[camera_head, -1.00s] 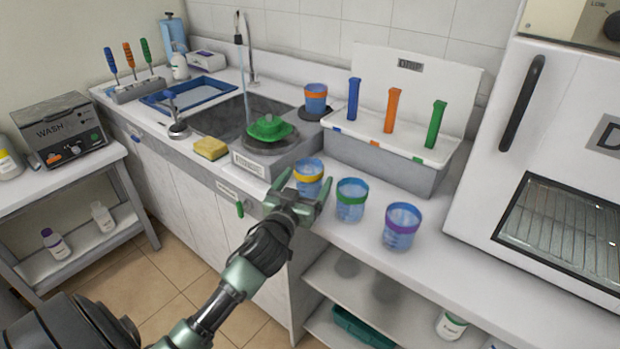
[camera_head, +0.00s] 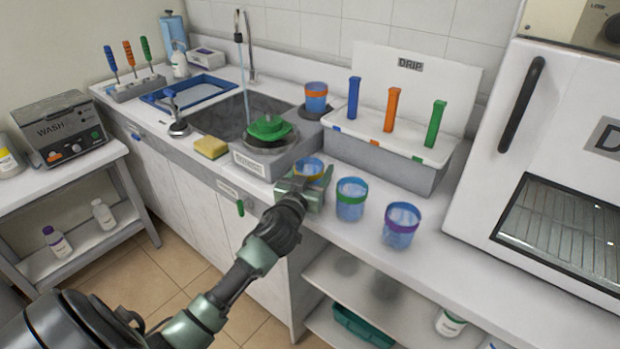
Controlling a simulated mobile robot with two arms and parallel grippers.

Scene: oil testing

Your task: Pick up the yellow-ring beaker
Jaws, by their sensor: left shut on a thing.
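The yellow-ring beaker (camera_head: 309,166) is a clear blue cup with a yellow band. It stands on the counter's front part, left of the green-ring beaker (camera_head: 352,197). My left gripper (camera_head: 305,184) is shut on the yellow-ring beaker from the front. The gripper hides the lower part of the beaker, so I cannot see whether its base touches the counter. My right gripper is not in view.
A purple-ring beaker (camera_head: 402,224) stands right of the green one. Behind are the drip rack (camera_head: 385,165) with coloured sticks and an orange-ring beaker (camera_head: 316,96). A device with a green top (camera_head: 268,130) and a yellow sponge (camera_head: 211,147) are to the left.

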